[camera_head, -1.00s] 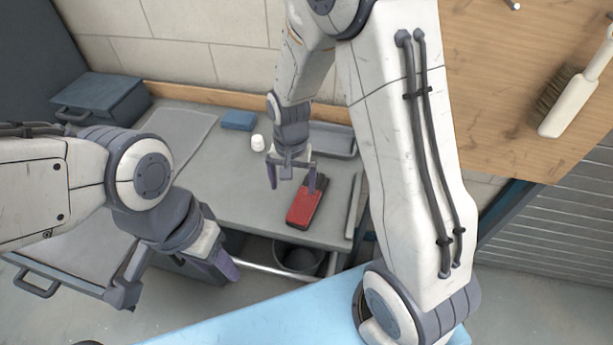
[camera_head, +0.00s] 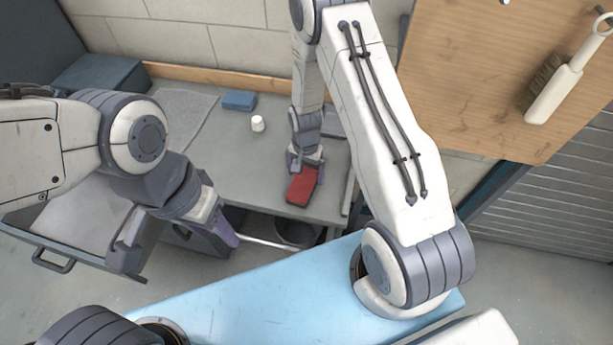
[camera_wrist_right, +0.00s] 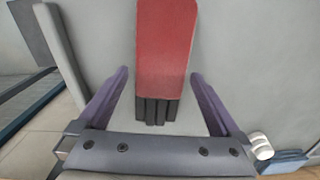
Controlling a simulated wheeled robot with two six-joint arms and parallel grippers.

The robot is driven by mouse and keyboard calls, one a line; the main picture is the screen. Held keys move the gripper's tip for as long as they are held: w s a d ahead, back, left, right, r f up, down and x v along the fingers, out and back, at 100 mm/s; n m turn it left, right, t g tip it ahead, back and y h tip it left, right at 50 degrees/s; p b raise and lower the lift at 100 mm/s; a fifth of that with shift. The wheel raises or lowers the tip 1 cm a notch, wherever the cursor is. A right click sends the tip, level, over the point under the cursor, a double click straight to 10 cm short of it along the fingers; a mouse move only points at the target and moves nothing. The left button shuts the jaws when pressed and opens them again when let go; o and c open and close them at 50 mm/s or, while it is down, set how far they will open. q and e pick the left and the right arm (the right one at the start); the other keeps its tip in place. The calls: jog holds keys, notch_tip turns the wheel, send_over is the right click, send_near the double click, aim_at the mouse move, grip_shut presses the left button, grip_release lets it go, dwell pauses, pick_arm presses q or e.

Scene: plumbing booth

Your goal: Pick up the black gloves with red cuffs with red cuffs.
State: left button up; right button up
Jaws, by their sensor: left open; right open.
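The gloves (camera_head: 302,187) lie flat on the grey bench, with the red cuffs towards the bench's front edge. In the right wrist view the red cuffs (camera_wrist_right: 167,45) are at the top centre, and the black fingers (camera_wrist_right: 157,110) point towards my gripper's palm. My right gripper (camera_head: 305,168) is open over the gloves. Its two purple fingers (camera_wrist_right: 160,76) stand one on each side of them, with gaps on both sides. In the head view the hand hides the black part. My left gripper (camera_head: 183,250) is open and empty, left of the bench front.
A small white object (camera_head: 258,123) and a blue block (camera_head: 239,100) lie behind and left of the gloves. A dark bin (camera_head: 297,233) stands below the bench front.

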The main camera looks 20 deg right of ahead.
jog(key=shift+f, duration=1.15)
jog(key=c, duration=1.1)
jog(key=shift+c, duration=0.3)
jog(key=shift+r, duration=0.15)
